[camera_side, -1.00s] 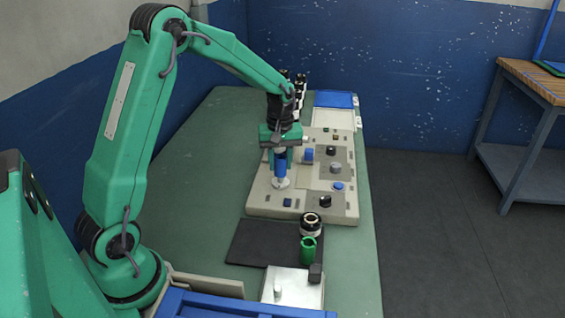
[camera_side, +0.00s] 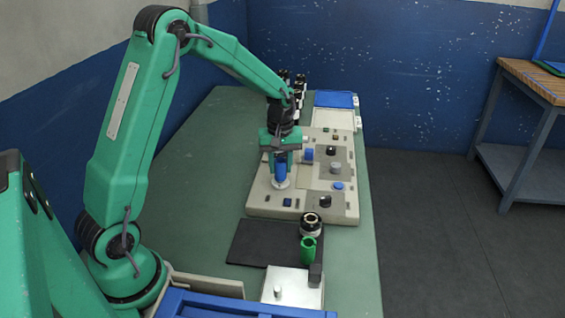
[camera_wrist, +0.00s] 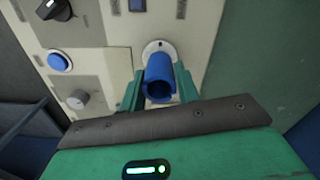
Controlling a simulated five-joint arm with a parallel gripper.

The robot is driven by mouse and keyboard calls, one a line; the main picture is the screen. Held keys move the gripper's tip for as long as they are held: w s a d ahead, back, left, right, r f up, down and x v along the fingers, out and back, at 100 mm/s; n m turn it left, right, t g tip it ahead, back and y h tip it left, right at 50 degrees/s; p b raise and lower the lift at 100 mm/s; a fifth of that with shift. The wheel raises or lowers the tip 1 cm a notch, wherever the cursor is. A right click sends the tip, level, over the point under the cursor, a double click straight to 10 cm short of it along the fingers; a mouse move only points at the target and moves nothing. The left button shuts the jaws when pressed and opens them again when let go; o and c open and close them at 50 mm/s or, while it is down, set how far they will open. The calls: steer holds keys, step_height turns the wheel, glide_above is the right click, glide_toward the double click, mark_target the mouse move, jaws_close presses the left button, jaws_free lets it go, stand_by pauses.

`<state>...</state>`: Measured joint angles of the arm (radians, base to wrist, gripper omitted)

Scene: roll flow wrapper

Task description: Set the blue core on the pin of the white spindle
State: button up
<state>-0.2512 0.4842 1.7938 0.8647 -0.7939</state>
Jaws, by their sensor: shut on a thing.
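The blue core (camera_side: 281,173) is a short hollow tube, upright over the white spindle (camera_side: 281,184). My gripper (camera_side: 282,165) is low over the panel and shut on the core, with a finger on each side. In the wrist view the core (camera_wrist: 160,80) shows its open near end between the green fingers of my gripper (camera_wrist: 159,88). The white round base of the spindle (camera_wrist: 160,47) shows just beyond the core. I cannot tell whether the core's lower end touches the base.
The beige panel (camera_side: 262,205) carries several knobs and buttons, including a black knob (camera_side: 325,201) and a blue button (camera_side: 338,186). Green table left of the panel is clear.

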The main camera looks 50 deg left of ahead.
steer(key=shift+f, duration=0.6)
stand_by(0.6)
steer(key=o, duration=1)
steer(key=shift+o, duration=0.5)
steer(key=o, duration=0.4)
steer(key=shift+r, duration=0.15)
steer(key=shift+r, duration=3.9)
steer(key=shift+s+d+r, duration=0.1)
